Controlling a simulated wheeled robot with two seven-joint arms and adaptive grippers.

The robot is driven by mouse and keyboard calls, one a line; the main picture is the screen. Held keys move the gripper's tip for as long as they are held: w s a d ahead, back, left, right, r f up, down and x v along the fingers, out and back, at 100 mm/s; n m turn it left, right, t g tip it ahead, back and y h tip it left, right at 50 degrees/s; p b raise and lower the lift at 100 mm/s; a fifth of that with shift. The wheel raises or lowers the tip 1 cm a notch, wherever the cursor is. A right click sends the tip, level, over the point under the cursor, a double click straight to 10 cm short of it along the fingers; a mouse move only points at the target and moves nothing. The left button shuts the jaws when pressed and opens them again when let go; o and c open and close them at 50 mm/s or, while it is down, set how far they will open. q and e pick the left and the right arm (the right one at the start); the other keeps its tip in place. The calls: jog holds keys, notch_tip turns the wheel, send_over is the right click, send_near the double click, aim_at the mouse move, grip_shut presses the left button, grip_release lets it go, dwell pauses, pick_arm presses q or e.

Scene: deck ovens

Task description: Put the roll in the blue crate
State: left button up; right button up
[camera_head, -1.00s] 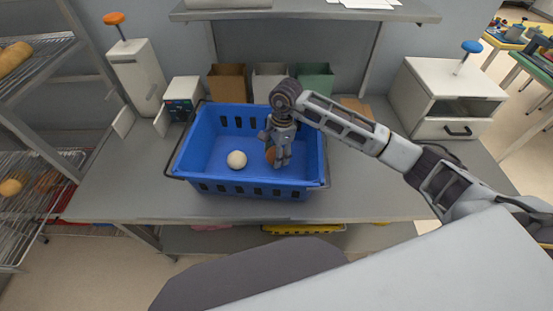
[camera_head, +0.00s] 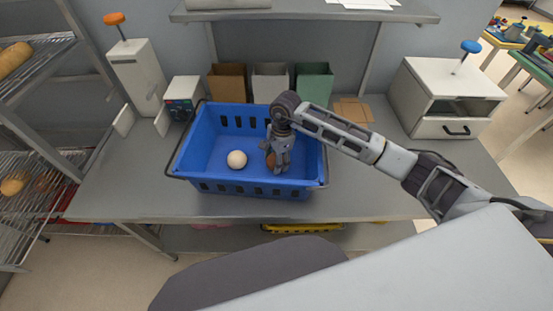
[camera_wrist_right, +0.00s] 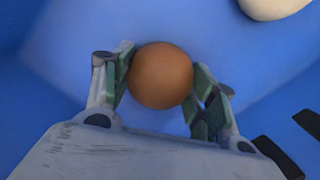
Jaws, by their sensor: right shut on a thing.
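The blue crate (camera_head: 235,188) stands on the grey worktable. A round brown roll (camera_wrist_right: 160,76) is between the fingers of my right gripper (camera_wrist_right: 160,88), which is shut on it. In the head view, my right gripper (camera_head: 277,166) is inside the crate near its right side, and the roll (camera_head: 270,160) is partly hidden behind the fingers. The roll is low, over the crate floor; I cannot tell whether it touches it. My left gripper is not in view.
A pale round bun (camera_head: 237,159) lies in the crate, left of the gripper. Brown, grey and green bins (camera_head: 314,82) stand behind the crate. A white drawer box (camera_head: 445,98) is at the right. Bare tabletop (camera_head: 375,185) lies right of the crate.

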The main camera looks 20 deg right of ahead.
jog(key=shift+f, duration=0.15)
jog(key=o, duration=0.9)
jog(key=shift+o, duration=0.2)
jog(key=shift+r, duration=0.2)
notch_tip(320, 180, up, 12)
jog(key=d+b, duration=0.1)
jog(key=b, duration=0.1)
jog(key=shift+d, duration=0.25)
